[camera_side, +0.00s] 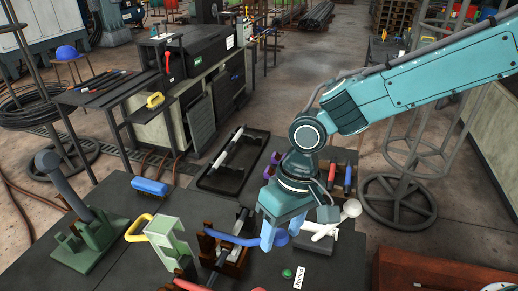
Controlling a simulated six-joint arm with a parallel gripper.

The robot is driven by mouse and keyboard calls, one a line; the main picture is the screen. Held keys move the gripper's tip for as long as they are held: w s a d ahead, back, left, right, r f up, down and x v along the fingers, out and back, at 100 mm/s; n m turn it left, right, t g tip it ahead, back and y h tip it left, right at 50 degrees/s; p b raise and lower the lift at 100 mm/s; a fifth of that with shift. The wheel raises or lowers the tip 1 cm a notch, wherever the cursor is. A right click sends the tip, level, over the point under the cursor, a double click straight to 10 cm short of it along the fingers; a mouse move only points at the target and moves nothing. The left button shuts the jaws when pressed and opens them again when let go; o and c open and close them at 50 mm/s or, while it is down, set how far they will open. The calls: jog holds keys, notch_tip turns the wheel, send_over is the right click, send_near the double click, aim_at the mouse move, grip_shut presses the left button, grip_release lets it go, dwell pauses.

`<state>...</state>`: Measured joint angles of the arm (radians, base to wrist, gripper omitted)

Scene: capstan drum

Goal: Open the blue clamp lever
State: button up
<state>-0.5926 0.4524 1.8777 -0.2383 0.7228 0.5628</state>
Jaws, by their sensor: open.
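The blue clamp lever (230,238) is a curved bar lying roughly level across a brown clamp block (232,262) on the dark bench. Its right end reaches towards my gripper (281,233), which points down with its blue fingers apart. The left finger is at or very near the lever's right end. I cannot tell whether they touch or whether the lever lies between the fingers. My gripper's body hides part of the bench behind it.
A light green stand (170,243) with a yellow handle (138,228) stands left of the clamp. A white T-shaped handle (322,231) lies close right of my gripper. A green button (287,273) and white label (299,278) are in front. A black tray (207,184) lies behind.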

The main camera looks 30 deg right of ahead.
jog(key=shift+s+a+f, duration=0.1)
jog(key=shift+a+f, duration=0.1)
jog(key=shift+f, duration=0.7)
jog(key=shift+a+f, duration=0.15)
jog(key=shift+f, duration=0.7)
grip_shut()
